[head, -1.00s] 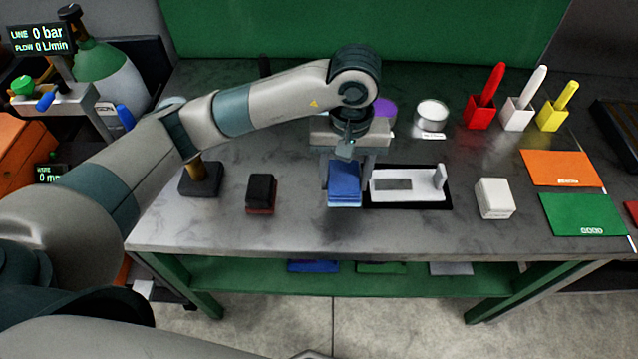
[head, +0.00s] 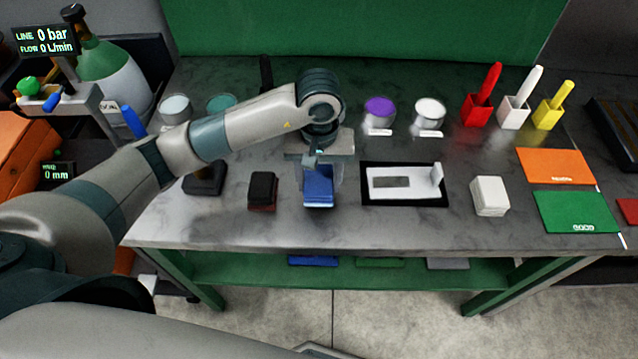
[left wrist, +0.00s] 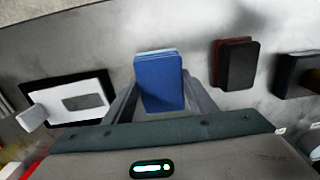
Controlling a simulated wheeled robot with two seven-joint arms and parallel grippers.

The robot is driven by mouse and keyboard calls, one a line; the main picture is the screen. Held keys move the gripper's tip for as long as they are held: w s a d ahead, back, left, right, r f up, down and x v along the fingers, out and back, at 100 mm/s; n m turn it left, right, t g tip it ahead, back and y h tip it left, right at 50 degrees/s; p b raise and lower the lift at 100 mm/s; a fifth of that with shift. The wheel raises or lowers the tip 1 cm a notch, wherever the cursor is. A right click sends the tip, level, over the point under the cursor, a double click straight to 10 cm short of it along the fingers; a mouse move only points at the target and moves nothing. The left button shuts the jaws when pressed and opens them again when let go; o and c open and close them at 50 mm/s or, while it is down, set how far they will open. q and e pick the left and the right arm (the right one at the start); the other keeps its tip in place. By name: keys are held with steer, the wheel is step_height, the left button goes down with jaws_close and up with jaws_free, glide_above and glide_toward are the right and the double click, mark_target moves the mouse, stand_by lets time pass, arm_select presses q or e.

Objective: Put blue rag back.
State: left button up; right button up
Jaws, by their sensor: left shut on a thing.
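The blue rag (head: 318,188) is a small folded block with a lighter blue layer at its lower edge. My left gripper (head: 318,182) is shut on it, with a finger on each side, over the grey table between the dark block and the white fixture. The rag also shows between the fingers in the left wrist view (left wrist: 160,82). I cannot tell whether it touches the table. My right gripper is not in view.
A black-and-red block (head: 262,190) lies left of the rag. A white fixture on a black mat (head: 372,202) lies to its right, then a white block (head: 490,196). Tins and coloured holders stand behind. The front table strip is clear.

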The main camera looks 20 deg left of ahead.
arm_select(q)
step_height(320, 180, down, 2)
steer(key=shift+f+p, duration=0.15)
steer(key=shift+p, duration=0.4)
steer(key=shift+f, duration=0.1)
steer(key=shift+f, duration=0.15)
steer(key=o, duration=1)
steer(key=shift+c, duration=0.2)
